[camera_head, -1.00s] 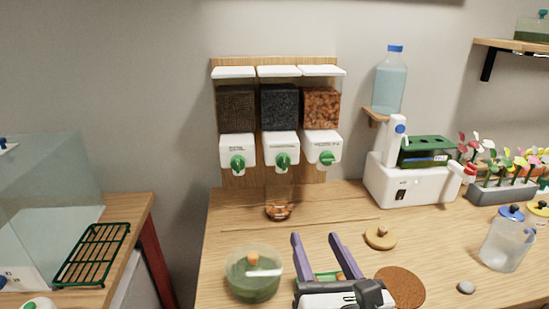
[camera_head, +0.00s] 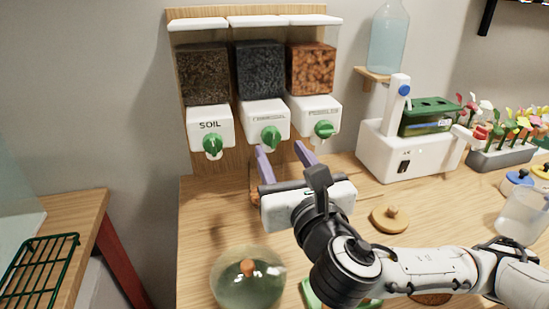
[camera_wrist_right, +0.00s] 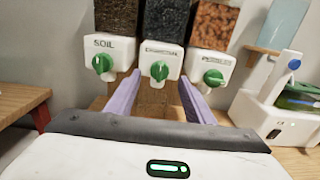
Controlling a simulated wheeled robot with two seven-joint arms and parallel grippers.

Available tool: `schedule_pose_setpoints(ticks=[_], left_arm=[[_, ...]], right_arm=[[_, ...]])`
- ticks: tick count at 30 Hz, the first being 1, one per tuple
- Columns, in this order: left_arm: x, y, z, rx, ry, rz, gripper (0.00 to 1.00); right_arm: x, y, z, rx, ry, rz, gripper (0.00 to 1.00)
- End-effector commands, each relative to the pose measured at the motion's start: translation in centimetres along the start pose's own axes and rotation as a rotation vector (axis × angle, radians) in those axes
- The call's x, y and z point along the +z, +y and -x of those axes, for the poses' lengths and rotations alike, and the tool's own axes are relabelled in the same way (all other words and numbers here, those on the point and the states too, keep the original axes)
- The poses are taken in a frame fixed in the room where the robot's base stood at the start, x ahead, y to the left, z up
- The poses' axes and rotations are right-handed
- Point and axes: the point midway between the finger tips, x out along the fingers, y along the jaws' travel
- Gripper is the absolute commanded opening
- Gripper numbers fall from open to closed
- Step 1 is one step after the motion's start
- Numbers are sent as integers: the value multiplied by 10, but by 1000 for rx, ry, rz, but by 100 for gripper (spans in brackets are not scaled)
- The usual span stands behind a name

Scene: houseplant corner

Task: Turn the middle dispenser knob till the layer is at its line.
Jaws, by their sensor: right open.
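The middle dispenser (camera_head: 264,119) has a white front, a green knob (camera_head: 270,137) and a dark bin (camera_head: 260,70) above it. The knob also shows in the right wrist view (camera_wrist_right: 159,71). My right gripper (camera_head: 284,150) is open and empty, its two purple fingers pointing up toward the dispensers. In the right wrist view the fingers (camera_wrist_right: 157,90) stand either side of the middle knob, apart from it and nearer the camera. The jar under the dispensers (camera_head: 254,185) is mostly hidden behind my right gripper, so its layers and lines cannot be read. My left gripper is not in view.
The soil dispenser (camera_head: 210,130) is at left and the pebbles dispenser (camera_head: 314,115) at right, close beside the middle one. A round glass terrarium (camera_head: 248,290) stands at the front. A cork-coloured lid (camera_head: 390,219) and a white machine (camera_head: 408,150) are to the right.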

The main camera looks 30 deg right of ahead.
Motion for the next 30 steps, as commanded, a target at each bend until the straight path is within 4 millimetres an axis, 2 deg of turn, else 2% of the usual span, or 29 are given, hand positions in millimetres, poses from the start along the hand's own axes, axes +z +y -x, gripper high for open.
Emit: schedule_pose_setpoints(ticks=[3,9,20,21,28,30], left_arm=[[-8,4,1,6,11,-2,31],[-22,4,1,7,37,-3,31],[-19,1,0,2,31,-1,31],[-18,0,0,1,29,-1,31],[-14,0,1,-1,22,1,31],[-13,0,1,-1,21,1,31]], right_arm=[[2,-1,-22,-4,-1,3,48],[1,0,-46,-2,1,0,48],[1,0,-52,0,0,-1,48],[0,0,-52,0,0,-1,46],[0,0,-52,0,1,-1,8],[0,0,-52,0,1,-1,8]])
